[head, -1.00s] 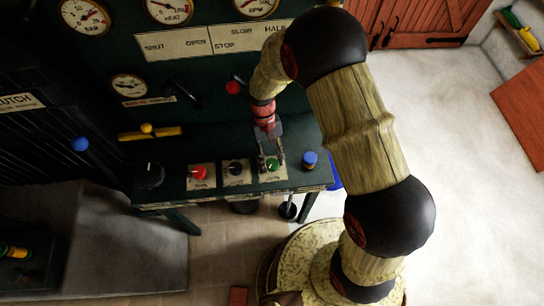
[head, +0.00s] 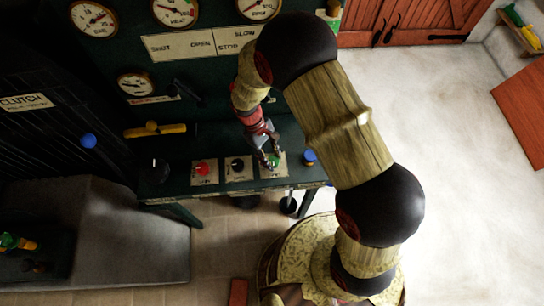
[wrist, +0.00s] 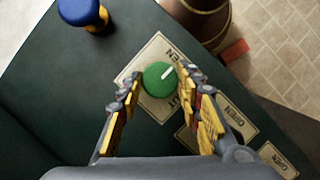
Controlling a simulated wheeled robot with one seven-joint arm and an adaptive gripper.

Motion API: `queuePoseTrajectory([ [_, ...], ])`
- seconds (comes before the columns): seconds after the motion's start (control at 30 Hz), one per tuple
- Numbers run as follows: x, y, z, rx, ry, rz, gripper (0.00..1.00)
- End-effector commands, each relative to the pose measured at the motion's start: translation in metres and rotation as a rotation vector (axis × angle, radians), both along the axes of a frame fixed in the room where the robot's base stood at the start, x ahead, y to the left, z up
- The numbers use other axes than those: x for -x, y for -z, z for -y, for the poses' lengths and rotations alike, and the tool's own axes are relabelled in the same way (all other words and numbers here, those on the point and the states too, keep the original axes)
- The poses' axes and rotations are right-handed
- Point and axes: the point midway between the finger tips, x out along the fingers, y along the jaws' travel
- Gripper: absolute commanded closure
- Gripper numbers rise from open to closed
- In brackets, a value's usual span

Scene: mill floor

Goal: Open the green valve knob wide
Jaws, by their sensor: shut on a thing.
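The green valve knob (wrist: 157,80) sits on a cream label plate (wrist: 147,57) on the dark green bench. Its white pointer line slants to the upper right in the wrist view. In the head view the knob (head: 275,161) shows partly behind my fingers. My gripper (wrist: 159,82) has one finger on either side of the knob and is shut on it. In the head view my gripper (head: 270,160) reaches down to the knob, tilted. Part of the plate's lettering is hidden by the fingers.
A red knob (head: 202,168) and a black knob (head: 238,165) stand left of the green one on their own plates. A blue-topped knob (wrist: 82,14) stands close by on the other side. Levers and gauges (head: 93,18) line the panel behind.

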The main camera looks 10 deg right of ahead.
Motion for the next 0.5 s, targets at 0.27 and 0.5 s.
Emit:
queuePoseTrajectory([
  [0.27, -0.0002, 0.0004, 0.0000, -0.001, -0.011, 0.001, 0.90],
  [0.5, -0.0001, 0.0004, 0.0000, 0.000, -0.009, 0.000, 0.61],
])
